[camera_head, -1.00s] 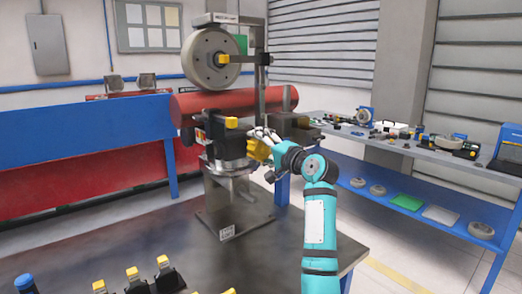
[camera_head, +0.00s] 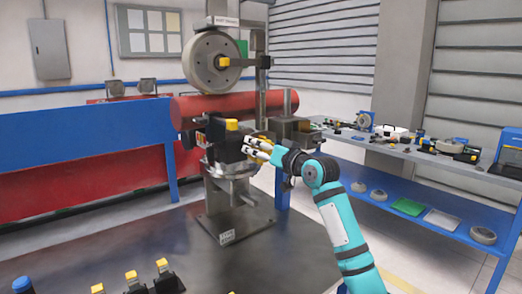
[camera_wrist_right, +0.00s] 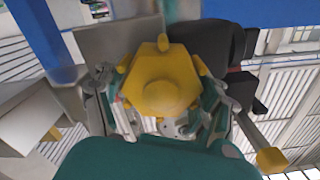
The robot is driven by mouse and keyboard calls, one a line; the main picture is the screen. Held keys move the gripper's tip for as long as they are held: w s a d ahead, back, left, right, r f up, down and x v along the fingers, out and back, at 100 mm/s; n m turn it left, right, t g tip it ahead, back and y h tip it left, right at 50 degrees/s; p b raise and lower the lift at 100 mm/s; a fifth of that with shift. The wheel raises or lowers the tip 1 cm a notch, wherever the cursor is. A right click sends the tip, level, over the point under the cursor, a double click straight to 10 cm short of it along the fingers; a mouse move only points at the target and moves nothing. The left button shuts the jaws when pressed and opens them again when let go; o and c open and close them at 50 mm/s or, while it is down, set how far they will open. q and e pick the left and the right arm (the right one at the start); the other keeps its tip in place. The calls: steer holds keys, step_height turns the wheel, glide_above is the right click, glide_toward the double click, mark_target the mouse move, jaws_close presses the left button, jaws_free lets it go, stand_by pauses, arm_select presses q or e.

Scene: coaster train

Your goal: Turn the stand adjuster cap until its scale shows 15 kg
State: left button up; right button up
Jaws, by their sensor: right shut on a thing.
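The stand adjuster cap (camera_wrist_right: 160,82) is a yellow knob with lobes, in the middle of the right wrist view. My right gripper (camera_wrist_right: 158,105) is shut on it, with fingers on both sides. In the head view my right gripper (camera_head: 257,147) is at the right side of the dark block of the stand (camera_head: 228,145), and its fingers mostly hide the cap. I cannot read a scale or any kg mark in either view. My left gripper is not in view.
A grey wheel (camera_head: 211,62) is mounted at the top of the stand, above a red cylinder (camera_head: 225,104). Several yellow-topped dark parts stand at the table's front left. A blue-framed shelf (camera_head: 440,205) with parts is on the right. The table's middle is clear.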

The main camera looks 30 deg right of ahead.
steer(key=n, duration=0.2)
steer(key=shift+a+f+n, duration=0.1)
steer(key=shift+f+n, duration=0.15)
steer(key=shift+n, duration=0.15)
steer(key=n+p, duration=0.1)
steer(key=n, duration=0.1)
steer(key=shift+n, duration=0.4)
steer(key=n+p, duration=0.1)
steer(key=n, duration=0.1)
steer(key=shift+a+n, duration=0.1)
steer(key=shift+n, duration=0.2)
steer(key=n+p, duration=0.1)
steer(key=n, duration=0.1)
steer(key=shift+n+p, duration=0.4)
steer(key=n+p, duration=0.3)
steer(key=n, duration=0.1)
steer(key=shift+a, duration=0.1)
steer(key=n+p, duration=0.3)
steer(key=n, duration=0.1)
steer(key=n+p, duration=0.2)
steer(key=n, duration=0.1)
steer(key=shift+f+n, duration=0.1)
steer(key=shift+n, duration=0.2)
steer(key=shift+f+n+p, duration=0.15)
steer(key=shift+n+p, duration=0.4)
steer(key=shift+n, duration=0.85)
